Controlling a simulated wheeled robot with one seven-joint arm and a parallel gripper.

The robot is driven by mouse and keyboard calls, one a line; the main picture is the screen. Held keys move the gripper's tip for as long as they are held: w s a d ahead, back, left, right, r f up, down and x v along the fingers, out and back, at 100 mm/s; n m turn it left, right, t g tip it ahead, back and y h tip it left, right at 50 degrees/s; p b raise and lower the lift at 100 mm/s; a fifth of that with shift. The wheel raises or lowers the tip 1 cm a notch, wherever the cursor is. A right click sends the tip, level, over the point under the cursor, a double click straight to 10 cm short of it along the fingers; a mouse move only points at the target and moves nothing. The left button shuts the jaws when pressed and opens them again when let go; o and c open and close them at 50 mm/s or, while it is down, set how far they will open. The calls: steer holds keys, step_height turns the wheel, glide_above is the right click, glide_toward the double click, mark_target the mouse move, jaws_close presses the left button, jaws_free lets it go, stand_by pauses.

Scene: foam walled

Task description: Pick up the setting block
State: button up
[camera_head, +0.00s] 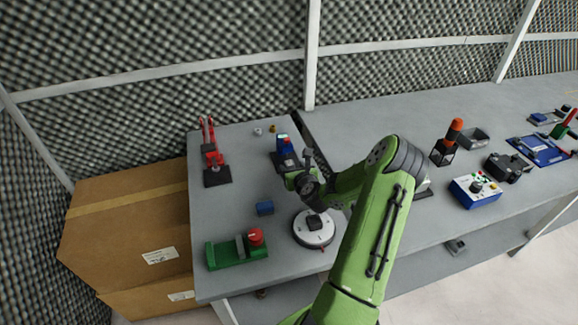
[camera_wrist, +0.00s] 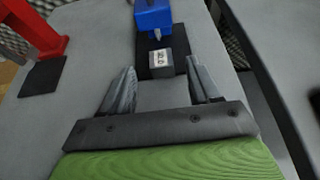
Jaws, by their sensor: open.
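A small grey block with a white printed label, which looks like the setting block (camera_wrist: 160,62), rests on the black base (camera_wrist: 149,44) of a blue upright device (camera_wrist: 154,17). My gripper (camera_wrist: 160,80) is open, and its two fingers point towards the block. In the wrist picture the block lies between the fingertips. Whether the fingers are beside it or still short of it is hard to tell. In the head view the blue device (camera_head: 285,147) stands at the back of the table, just behind my gripper (camera_head: 291,178). The block is not clear there.
A red lever tool (camera_head: 212,160) stands left of the blue device. Cardboard boxes (camera_head: 125,220) stand left of the table.

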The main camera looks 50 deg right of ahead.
mark_target(290, 164)
steer(key=x, duration=0.4)
steer(key=shift+d+f+b, duration=0.1)
steer(key=shift+b, duration=0.2)
jaws_close()
